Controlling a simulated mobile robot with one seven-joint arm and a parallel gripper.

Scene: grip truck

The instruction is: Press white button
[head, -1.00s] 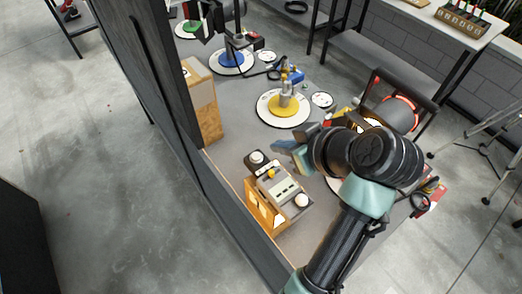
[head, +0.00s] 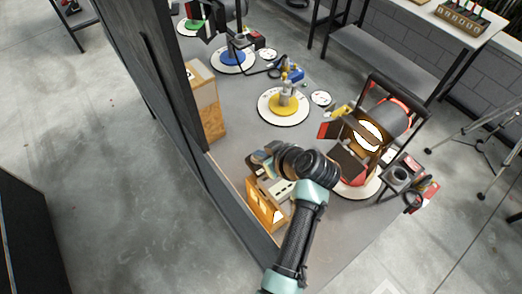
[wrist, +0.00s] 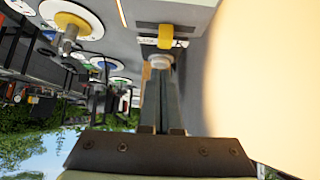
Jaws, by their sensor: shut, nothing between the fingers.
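The control box (head: 282,192) with a pale panel and glowing orange side stands at the table's near edge, partly covered by my arm in the head view. My gripper (head: 262,162) is over its far left end, hiding the white button on the small dark base there. In the wrist view my gripper (wrist: 160,74) is shut and empty. A round whitish button top (wrist: 160,61) shows right at its fingertips; I cannot tell whether they touch. A yellow knob (wrist: 165,36) lies just beyond.
A lit lamp (head: 370,135) with open flaps stands right of my arm. A yellow disc stand (head: 284,106) is farther back. A dark wall panel and a wooden box (head: 205,105) border the left. A large blurred cream shape (wrist: 262,80) fills the wrist view's right.

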